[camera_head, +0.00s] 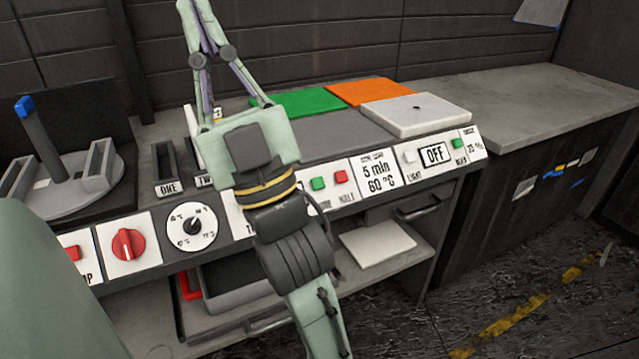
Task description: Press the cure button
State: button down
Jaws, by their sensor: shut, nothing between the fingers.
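My gripper (190,8) is shut and empty. Its fingers come together at the top of the view, in front of the dark back wall, well above and left of the green button. My wrist passes just left of the button and covers part of the panel.
A red knob (128,244) and a dial (192,227) are on the panel's left. A 5 min 60 °C display (376,174) and an OFF display (435,155) are on the right. Green (305,102), orange (370,92) and pale grey (416,115) plates lie on the bench.

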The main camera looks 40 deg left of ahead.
aim_at(323, 182)
jog(key=w+a+f+m+t+h, duration=0.2)
jog(key=w+f+t+h, duration=0.1)
jog(key=w+t, duration=0.15)
jog(key=w+a+f+m+t+h, duration=0.1)
jog(key=w+a+f+t+h, duration=0.15)
jog(key=w, duration=0.35)
jog(key=w+d+f+n+g+h, duration=0.1)
jog(key=w+f+h, duration=0.3)
jog(key=f, duration=0.6)
jog(key=w+d+f+n+g+h, duration=0.2)
jog(key=w+f, duration=0.5)
jog(key=f, duration=0.4)
jog(key=shift+w+d+n+h+b, duration=0.25)
jog(key=shift+w+n+h+b, duration=0.15)
jog(key=shift+n+h, duration=0.55)
jog(key=shift+f, duration=0.1)
jog(key=shift+w+a+f+b, duration=0.35)
jog(key=shift+a+f+b, duration=0.4)
jog(key=shift+a+f, duration=0.25)
jog(key=shift+w+a+f+b, duration=0.4)
jog(key=shift+a+f+b, duration=0.4)
jog(key=shift+a+f, duration=0.2)
jog(key=shift+w+a+f+b, duration=0.35)
jog(key=shift+a+f+b, duration=0.5)
jog(key=shift+f, duration=0.25)
